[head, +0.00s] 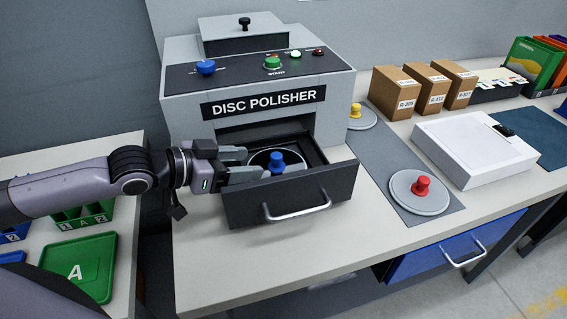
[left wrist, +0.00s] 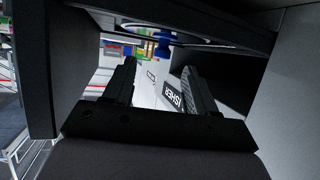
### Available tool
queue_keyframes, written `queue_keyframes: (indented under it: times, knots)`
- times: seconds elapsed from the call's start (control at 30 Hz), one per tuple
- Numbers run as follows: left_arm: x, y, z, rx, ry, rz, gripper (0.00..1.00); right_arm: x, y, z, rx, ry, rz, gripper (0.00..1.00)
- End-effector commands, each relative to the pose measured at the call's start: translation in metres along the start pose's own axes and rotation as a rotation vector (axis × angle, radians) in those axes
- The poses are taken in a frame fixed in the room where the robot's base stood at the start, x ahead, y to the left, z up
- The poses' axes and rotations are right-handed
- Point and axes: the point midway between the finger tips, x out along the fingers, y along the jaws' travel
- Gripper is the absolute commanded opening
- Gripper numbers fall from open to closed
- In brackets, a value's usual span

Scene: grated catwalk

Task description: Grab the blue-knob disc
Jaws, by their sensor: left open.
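The blue-knob disc (head: 277,162) lies in the pulled-out dark drawer (head: 335,188) of the grey disc polisher (head: 240,85), its blue knob standing upright. My left gripper (head: 256,165) comes in from the left over the drawer's left side. Its two fingers are open, and their tips are just left of the blue knob, apart from it as far as I can see. In the left wrist view, the blue knob (left wrist: 163,44) shows beyond the open fingers (left wrist: 158,82), near the top. The fingers hide part of the disc. My right gripper is not in view.
A red-knob disc (head: 420,190) and a yellow-knob disc (head: 357,117) lie on a grey mat (head: 385,165) to the right. A white box (head: 475,148) and cardboard boxes (head: 397,92) stand further right. The drawer walls closely surround the disc.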

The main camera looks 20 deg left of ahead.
Motion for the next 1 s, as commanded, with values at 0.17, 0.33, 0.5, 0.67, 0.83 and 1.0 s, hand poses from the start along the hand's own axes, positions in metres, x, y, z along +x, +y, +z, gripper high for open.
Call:
queue_keyframes:
  times: [0.17,0.33,0.5,0.67,0.83,1.0]
  knots:
    - [0.014,0.0,-0.001,0.0,0.002,0.001,0.57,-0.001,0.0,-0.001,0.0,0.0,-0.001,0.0]
    - [0.026,-0.002,-0.003,0.0,0.001,0.001,0.57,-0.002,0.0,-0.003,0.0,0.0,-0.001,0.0]
    - [0.048,-0.004,-0.007,0.0,0.003,0.002,0.57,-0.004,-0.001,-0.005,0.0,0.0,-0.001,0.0]
    - [0.064,-0.004,-0.005,0.0,0.001,0.002,0.57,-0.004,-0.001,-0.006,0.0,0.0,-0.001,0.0]
    - [0.069,-0.005,-0.005,0.001,0.0,0.0,0.57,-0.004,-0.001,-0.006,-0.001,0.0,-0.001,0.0]
    - [0.068,-0.004,-0.004,0.001,0.0,0.0,0.53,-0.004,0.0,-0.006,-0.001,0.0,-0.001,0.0]
